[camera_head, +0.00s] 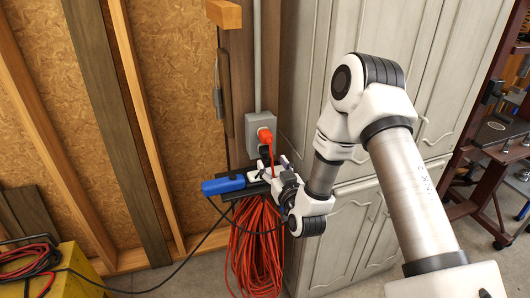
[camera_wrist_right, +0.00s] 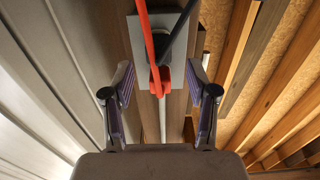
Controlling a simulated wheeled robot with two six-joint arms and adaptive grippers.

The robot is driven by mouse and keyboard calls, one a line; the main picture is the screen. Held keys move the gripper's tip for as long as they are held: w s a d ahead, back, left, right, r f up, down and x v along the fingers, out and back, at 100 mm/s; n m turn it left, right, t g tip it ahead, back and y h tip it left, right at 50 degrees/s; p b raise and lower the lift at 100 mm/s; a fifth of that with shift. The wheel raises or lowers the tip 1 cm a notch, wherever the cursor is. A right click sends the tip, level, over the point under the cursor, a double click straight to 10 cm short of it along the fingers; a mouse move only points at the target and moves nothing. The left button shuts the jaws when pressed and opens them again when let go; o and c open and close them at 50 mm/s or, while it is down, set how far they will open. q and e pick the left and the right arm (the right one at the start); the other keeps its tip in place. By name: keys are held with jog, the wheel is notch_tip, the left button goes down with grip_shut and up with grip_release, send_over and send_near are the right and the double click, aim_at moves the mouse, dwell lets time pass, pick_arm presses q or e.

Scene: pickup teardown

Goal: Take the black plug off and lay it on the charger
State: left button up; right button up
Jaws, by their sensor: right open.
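In the head view the black plug (camera_head: 264,152) sits in the lower part of the grey outlet box (camera_head: 252,126), just under an orange plug (camera_head: 265,135). The blue charger (camera_head: 223,184) lies on a small dark shelf, below and left of the outlet. My right gripper (camera_head: 268,169) is just below the black plug, partly covering the area by the shelf. In the right wrist view its fingers (camera_wrist_right: 160,78) are apart, with the orange plug and cords showing between them. My left gripper is not in view.
A coiled orange cord (camera_head: 257,240) hangs below the shelf. A grey cabinet (camera_head: 330,262) stands close on the right, behind my right arm. A yellow box (camera_head: 72,272) with cables is at lower left. Wall studs and open floor lie left of the shelf.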

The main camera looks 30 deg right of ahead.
aim_at(268, 157)
jog(key=x, duration=0.6)
jog(key=shift+f+b, duration=0.1)
jog(key=shift+b, duration=0.25)
dwell(0.8)
grip_shut()
jog(key=shift+s, duration=0.2)
jog(key=shift+s+f, duration=0.1)
jog(key=shift+s, duration=0.05)
jog(key=shift+v, duration=2.7)
